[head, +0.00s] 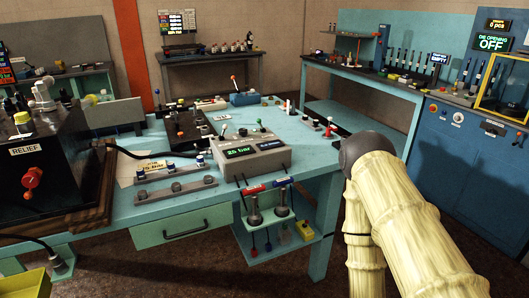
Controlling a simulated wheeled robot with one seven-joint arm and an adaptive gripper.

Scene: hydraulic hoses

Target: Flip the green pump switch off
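A grey control box (262,163) stands on the light blue workbench near its front right corner. Its green-lit display (241,152) reads 25 bar, and a second small green display sits beside it. A small green-tipped lever (243,132) shows at the top of the box. I cannot tell for certain whether it is the pump switch, or which way it is set. My gripper is not in view. Only my pale yellow arm with a dark rounded joint shows at the right, apart from the box.
A dark box labelled RELIEF with a red knob (33,178) stands at the left of the workbench (135,213). Tools hang at the bench's front right. A blue cabinet (455,150) stands at the right.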

